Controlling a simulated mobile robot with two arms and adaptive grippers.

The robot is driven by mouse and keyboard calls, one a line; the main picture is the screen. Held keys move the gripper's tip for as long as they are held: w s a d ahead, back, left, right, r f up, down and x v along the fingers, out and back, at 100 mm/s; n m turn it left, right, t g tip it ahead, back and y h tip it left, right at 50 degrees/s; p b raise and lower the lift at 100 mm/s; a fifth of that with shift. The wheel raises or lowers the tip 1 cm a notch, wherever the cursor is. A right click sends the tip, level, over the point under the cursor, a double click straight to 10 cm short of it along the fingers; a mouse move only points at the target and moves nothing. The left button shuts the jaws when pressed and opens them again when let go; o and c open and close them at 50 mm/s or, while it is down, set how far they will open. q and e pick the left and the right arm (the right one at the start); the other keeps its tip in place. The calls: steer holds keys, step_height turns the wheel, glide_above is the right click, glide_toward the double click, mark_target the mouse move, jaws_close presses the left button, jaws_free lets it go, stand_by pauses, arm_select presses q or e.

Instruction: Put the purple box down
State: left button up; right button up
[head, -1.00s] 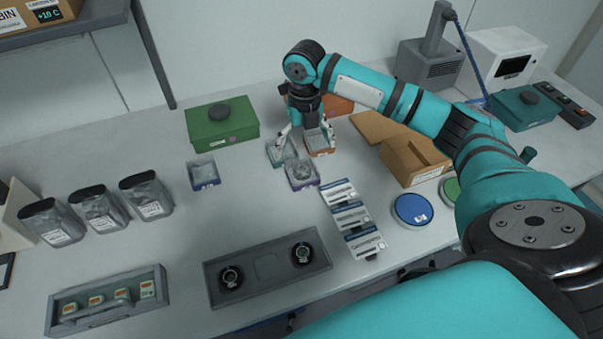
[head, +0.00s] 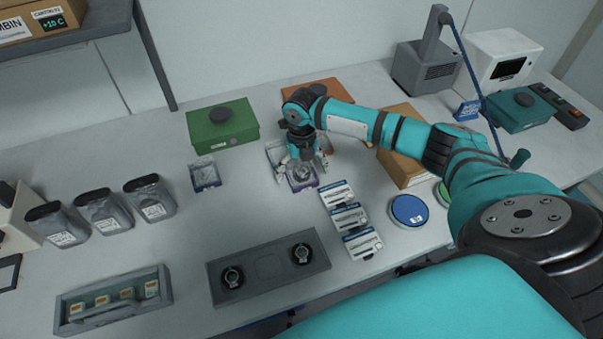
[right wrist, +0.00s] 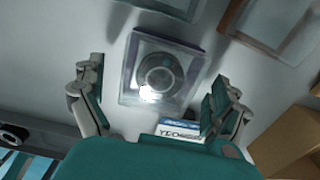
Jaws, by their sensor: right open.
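The purple box (head: 303,183), a small clear-topped case with a purple base and a round part inside, sits on the table in the head view. It also shows in the right wrist view (right wrist: 133,93), upper middle. My right gripper (head: 301,172) is above and around it, fingers open, one on each side. In the right wrist view, gaps show between the box and both fingers (right wrist: 157,98). The gripper hides part of the box in the head view. My left gripper is not in view.
Similar cases stand just behind, partly hidden by my arm. Another purple-blue case (head: 206,177) stands to the left. White-and-blue labelled packs (head: 350,217) lie close in front on the right. A green box (head: 222,127) is behind left. The table between the left case and the grey tray (head: 268,268) is clear.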

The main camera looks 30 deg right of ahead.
steer(key=shift+r, duration=0.1)
steer(key=c, duration=1.4)
